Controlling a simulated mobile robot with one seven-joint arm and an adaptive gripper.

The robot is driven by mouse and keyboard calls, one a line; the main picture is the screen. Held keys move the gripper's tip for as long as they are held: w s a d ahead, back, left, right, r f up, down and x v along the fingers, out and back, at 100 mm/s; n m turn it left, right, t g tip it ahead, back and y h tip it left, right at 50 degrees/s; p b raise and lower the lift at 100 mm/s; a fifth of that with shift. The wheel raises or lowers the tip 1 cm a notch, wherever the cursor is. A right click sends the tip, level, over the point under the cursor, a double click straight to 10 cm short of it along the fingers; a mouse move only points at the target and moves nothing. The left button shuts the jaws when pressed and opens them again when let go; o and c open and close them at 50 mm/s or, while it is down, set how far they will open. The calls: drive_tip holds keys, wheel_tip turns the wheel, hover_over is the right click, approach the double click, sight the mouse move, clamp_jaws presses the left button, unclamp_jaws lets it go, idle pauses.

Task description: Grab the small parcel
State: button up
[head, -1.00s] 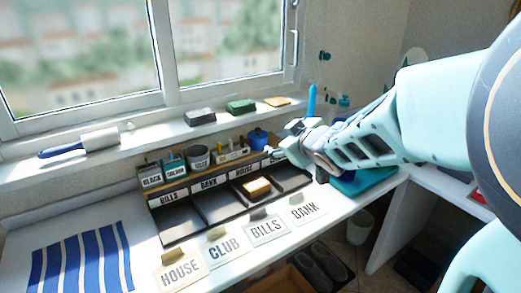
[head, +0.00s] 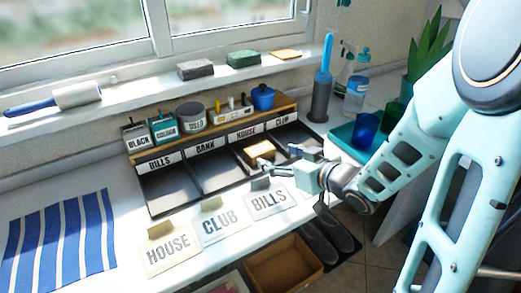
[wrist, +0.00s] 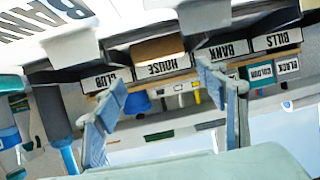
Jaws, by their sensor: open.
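The small parcel (head: 260,150), a tan block with a pale top, lies in the HOUSE compartment of the dark sorting tray (head: 180,208). In the wrist view, which is upside down, the brown parcel (wrist: 158,50) shows beyond and between my fingers, above the HOUSE label. My gripper (head: 277,171) is at the front of the tray, just in front of the parcel. Its two fingers (wrist: 160,88) are spread wide with nothing between them. The parcel is apart from both fingers as far as I can see.
Small tins and a blue pot (head: 263,97) sit on the wooden ledge above. The other compartments look empty.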

sight(260, 149)
drive_tip(key=b+x, duration=0.1)
drive_tip(key=x, duration=0.3)
drive_tip(key=shift+w+a+f+b, duration=0.15)
drive_tip(key=shift+a+f+b, duration=0.1)
drive_tip(key=shift+f+b, duration=0.05)
drive_tip(key=shift+r+b+x, duration=0.15)
drive_tip(key=shift+b+x, duration=0.4)
drive_tip(key=shift+x, duration=0.95)
drive_tip(key=shift+r+b+x, duration=0.15)
drive_tip(key=shift+b+x, duration=0.4)
drive_tip(key=shift+x, duration=1)
drive_tip(key=shift+w, duration=0.15)
drive_tip(key=shift+c, duration=0.4)
drive_tip(key=c, duration=0.8)
